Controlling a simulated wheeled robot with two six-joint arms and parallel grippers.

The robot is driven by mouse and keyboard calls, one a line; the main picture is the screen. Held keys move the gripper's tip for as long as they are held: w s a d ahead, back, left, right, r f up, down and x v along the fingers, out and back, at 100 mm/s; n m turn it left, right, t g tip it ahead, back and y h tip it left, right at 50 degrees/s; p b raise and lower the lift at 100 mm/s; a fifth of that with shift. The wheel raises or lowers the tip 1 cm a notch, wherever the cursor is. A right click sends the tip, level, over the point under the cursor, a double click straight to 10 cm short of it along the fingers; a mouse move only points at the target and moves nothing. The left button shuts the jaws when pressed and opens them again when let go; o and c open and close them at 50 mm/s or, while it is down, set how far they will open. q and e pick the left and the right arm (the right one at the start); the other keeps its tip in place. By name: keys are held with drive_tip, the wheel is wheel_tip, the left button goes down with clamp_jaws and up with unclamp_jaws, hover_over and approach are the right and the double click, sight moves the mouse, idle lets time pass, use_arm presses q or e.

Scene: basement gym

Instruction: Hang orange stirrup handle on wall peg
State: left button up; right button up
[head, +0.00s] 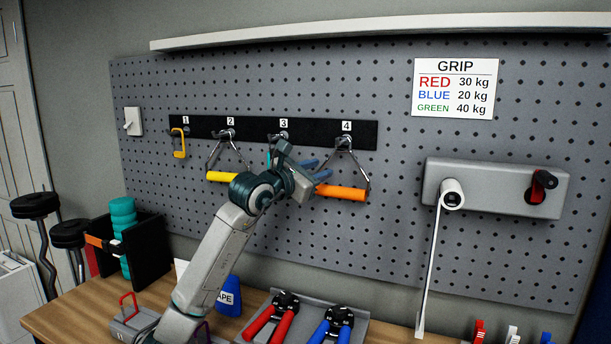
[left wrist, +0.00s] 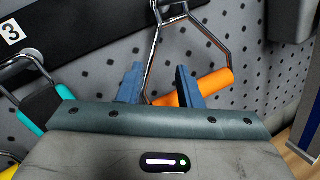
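The orange stirrup handle (head: 345,192) hangs below the peg marked 4 (head: 345,141), its metal frame reaching up to that peg. In the left wrist view the orange grip (left wrist: 215,83) and frame sit just beyond my fingers. My left gripper (head: 316,170) is at the grip's left end. Its blue fingers (left wrist: 158,87) are apart, with the grip's left end and a frame wire showing between them; I cannot tell if they touch it. My right gripper is not in view.
A yellow stirrup handle (head: 221,177) hangs at peg 2, a yellow hook-shaped piece (head: 180,145) at peg 1, and a teal-gripped handle (left wrist: 65,92) at peg 3. A grey wall dispenser (head: 498,187) is at right. Red (head: 258,323) and blue (head: 322,330) hand grips lie on the bench.

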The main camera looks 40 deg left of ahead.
use_arm(q)
drive_tip(key=s+a+b, duration=0.1)
drive_tip(key=s+b, duration=0.5)
drive_tip(key=s, duration=0.4)
drive_tip(key=shift+s+a+f, duration=0.15)
drive_tip(key=shift+s+f, duration=0.1)
